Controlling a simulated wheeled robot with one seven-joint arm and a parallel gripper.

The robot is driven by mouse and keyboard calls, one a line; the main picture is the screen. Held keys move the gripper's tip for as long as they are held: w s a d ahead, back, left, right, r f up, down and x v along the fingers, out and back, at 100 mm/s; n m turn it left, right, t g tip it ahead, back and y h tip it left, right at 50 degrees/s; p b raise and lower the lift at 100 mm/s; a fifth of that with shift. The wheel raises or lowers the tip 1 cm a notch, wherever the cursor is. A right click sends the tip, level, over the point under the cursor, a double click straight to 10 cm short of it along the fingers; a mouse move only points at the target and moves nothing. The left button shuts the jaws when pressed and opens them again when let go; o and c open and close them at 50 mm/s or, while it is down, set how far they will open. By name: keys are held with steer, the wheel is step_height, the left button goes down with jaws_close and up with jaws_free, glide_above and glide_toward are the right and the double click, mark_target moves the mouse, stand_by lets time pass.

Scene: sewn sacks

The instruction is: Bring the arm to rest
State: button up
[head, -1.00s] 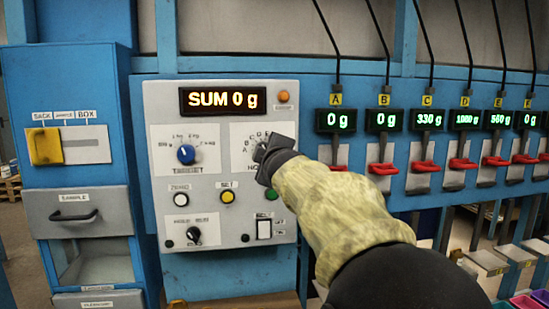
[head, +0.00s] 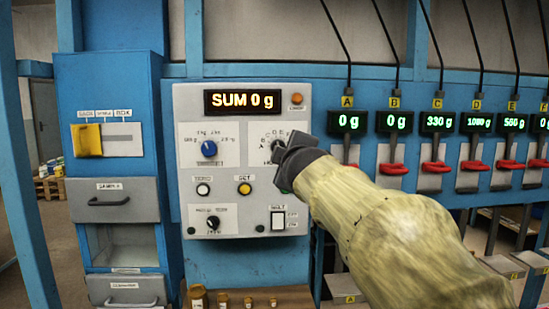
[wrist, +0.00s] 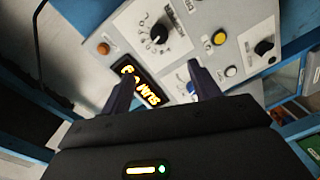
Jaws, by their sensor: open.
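My gripper (head: 290,160) is in front of the right side of the grey control panel (head: 242,105), by the lettered selector dial. In the wrist view my gripper (wrist: 158,82) shows two dark fingers spread apart with nothing between them. Past the fingers the panel (wrist: 215,25) appears tilted, with the lit display (wrist: 138,86) and the black selector knob (wrist: 159,33). In the head view the display (head: 242,101) reads SUM 0 g. My sleeved arm reaches in from the lower right and hides part of the panel's right edge.
A blue cabinet (head: 108,70) with a yellow slider (head: 87,140) and a drawer (head: 113,200) stands left. Lettered stations with green displays (head: 394,122) and red levers (head: 393,169) line the right. Small jars (head: 198,297) stand below the panel.

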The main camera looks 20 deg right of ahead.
steer(key=shift+f, duration=0.1)
steer(key=s+a+f+m+g+y+p, duration=0.1)
steer(key=s+a+f+m+g+p, duration=0.2)
steer(key=f, duration=0.8)
steer(key=s+a+f+m+g+y+p, duration=0.1)
steer(key=a+f+m+g+y+p, duration=0.2)
steer(key=f, duration=0.7)
steer(key=s+a+f+m+g+p, duration=0.2)
steer(key=s+a+f+g, duration=0.1)
steer(key=s+f, duration=0.4)
steer(key=s+a+f+m+g+p, duration=0.2)
steer(key=s+f+g, duration=0.3)
steer(key=s, duration=0.4)
steer(key=shift+s+a+f+m+y+p, duration=0.2)
steer(key=shift+a+f+m+y+p, duration=0.25)
steer(key=shift+a+f, duration=0.45)
steer(key=shift+w, duration=0.1)
jaws_close()
